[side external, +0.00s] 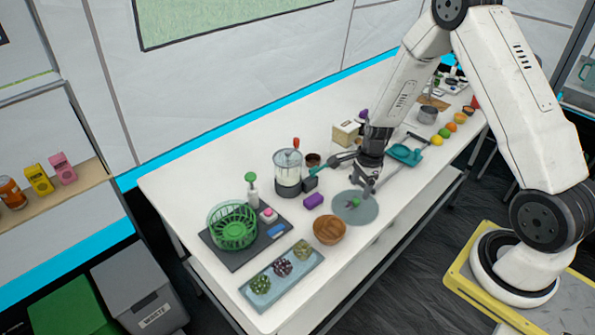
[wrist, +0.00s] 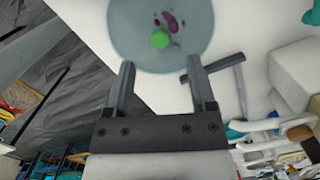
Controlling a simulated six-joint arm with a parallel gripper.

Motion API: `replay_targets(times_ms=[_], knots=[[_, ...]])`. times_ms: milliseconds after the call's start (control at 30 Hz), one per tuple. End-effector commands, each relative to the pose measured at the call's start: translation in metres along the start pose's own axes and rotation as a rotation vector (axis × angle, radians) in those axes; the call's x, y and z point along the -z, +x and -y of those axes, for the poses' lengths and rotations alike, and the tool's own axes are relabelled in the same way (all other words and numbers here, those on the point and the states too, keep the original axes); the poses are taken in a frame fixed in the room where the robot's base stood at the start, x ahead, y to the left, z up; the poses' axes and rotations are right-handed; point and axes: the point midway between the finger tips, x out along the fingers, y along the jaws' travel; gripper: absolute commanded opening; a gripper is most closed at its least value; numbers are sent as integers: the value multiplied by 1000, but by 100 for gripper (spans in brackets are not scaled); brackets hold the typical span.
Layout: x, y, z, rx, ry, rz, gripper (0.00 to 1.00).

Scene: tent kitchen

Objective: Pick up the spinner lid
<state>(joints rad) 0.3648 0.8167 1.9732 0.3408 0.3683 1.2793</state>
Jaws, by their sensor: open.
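The spinner lid (side external: 345,214) is a round, grey-blue disc with a green knob, lying on the white table. In the wrist view the lid (wrist: 130,45) fills the top middle, with its green knob (wrist: 160,40) and dark magenta marks near it. My gripper (side external: 365,186) is over the lid, pointing down. In the wrist view my gripper (wrist: 160,70) is open and empty, and the knob appears just beyond the fingertips, lined up with the gap. The fingers partly cover the lid in the side view; the exact height above it is unclear.
A green basket (side external: 232,226) stands on a dark mat at left. A blender (side external: 288,172) and cream box (side external: 346,133) stand behind. A blue tray (side external: 283,284) holds several round items.

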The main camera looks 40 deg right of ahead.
Motion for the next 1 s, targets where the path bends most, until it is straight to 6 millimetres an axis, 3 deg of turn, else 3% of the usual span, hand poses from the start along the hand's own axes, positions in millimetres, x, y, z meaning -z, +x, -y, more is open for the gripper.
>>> replay_targets(times_ms=[267, 700, 1000], knots=[[0, 6, 0, -1, 0, 0, 71], [1, 46, 0, -1, 1, 0, 71], [1, 52, 0, 0, 0, 0, 71]])
